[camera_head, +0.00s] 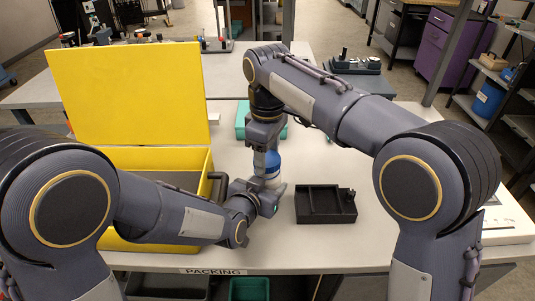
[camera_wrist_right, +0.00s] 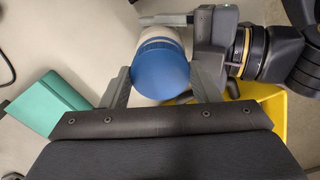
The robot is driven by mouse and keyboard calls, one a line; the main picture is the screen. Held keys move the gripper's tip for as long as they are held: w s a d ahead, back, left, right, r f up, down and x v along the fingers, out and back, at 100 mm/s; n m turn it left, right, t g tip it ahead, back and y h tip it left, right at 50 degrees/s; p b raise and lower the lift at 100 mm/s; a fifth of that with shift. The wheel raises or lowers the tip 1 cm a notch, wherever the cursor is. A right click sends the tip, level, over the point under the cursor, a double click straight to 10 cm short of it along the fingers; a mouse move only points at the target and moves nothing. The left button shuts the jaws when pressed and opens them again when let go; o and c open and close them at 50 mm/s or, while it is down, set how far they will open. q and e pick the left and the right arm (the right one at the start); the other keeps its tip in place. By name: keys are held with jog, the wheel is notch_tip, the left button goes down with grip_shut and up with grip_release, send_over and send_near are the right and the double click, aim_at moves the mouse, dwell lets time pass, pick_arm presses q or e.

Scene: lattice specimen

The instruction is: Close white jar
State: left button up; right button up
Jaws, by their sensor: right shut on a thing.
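The white jar (camera_head: 273,181) stands upright on the table, its body partly hidden by my left gripper. Its blue lid (camera_head: 268,161) sits on top of it. In the right wrist view the blue lid (camera_wrist_right: 162,72) covers most of the white body (camera_wrist_right: 157,36). My right gripper (camera_head: 267,147) comes down from above, its fingers on both sides of the lid, shut on it. My left gripper (camera_head: 270,194) reaches in low from the left and is closed around the jar body; one finger (camera_wrist_right: 165,19) lies along the jar, the other is mostly hidden.
A yellow case (camera_head: 135,95) with its lid raised stands at the left, close to my left arm. A black divided tray (camera_head: 325,205) lies just right of the jar. A teal box (camera_head: 242,120) is behind the jar. The table right of the tray is partly clear.

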pick_arm(q)
jog(key=shift+d+r, duration=0.1)
pick_arm(e)
jog(key=shift+d+f, duration=0.1)
jog(key=shift+f, duration=0.95)
dwell(0.8)
jog(key=shift+r, duration=0.45)
pick_arm(q)
jog(key=shift+w, duration=0.1)
pick_arm(e)
jog(key=shift+r, duration=0.25)
jog(key=shift+s+r, duration=0.15)
jog(key=shift+r, duration=0.15)
pick_arm(q)
jog(key=shift+a, duration=0.2)
dwell(0.3)
